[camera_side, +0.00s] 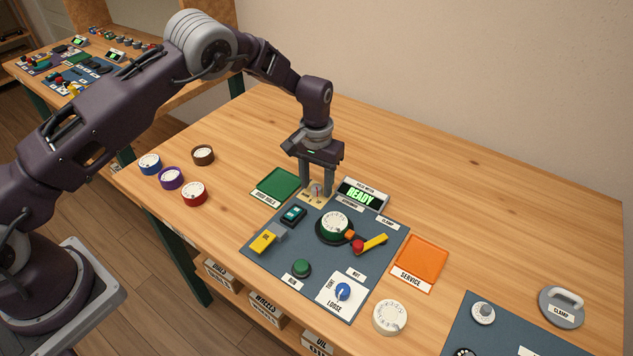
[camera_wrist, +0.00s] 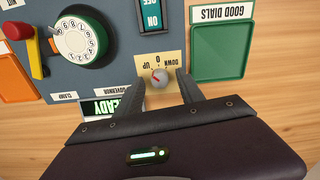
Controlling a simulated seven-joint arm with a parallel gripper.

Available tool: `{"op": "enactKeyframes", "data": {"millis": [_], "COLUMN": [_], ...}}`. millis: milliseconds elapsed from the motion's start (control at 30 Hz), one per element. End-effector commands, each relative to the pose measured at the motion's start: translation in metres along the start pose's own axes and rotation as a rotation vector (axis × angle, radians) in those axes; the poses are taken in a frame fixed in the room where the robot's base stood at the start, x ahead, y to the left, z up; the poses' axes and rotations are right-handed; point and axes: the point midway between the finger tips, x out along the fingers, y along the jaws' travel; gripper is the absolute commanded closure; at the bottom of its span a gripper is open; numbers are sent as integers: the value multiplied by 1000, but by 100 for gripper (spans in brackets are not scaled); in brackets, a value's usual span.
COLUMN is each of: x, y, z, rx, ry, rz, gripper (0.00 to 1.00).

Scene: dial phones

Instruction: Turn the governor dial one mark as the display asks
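The governor dial is a small grey knob (camera_wrist: 159,81) with a red pointer mark on a beige plate (camera_side: 306,199) marked DOWN, 0 and UP. In the wrist view the red mark is on the knob's side toward the lettering; its exact setting is too small to tell. My gripper (camera_side: 316,191) points down over the plate, its fingers on either side of the knob. The wrist view shows gaps between the fingers and the knob, so it is open. The display (camera_side: 361,196) reads READY in green, partly hidden by my gripper in the wrist view.
The blue-grey panel holds a dial phone (camera_side: 335,223), a red-knobbed lever with yellow handle (camera_side: 372,244), a switch (camera_side: 293,215), a green button (camera_side: 301,268) and a blue knob (camera_side: 343,291). Green (camera_side: 276,184) and orange (camera_side: 420,262) trays flank it.

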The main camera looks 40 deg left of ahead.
Motion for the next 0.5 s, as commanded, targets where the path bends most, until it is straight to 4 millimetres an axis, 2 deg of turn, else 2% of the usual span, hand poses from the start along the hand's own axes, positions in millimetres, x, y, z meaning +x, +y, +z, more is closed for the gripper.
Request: {"op": "enactKeyframes", "data": {"millis": [233,500], "x": [-4,-56], "y": [0,0], "z": [0,-1], "rx": [1,0], "ry": [1,3], "rz": [0,1], "gripper": [55,55]}}
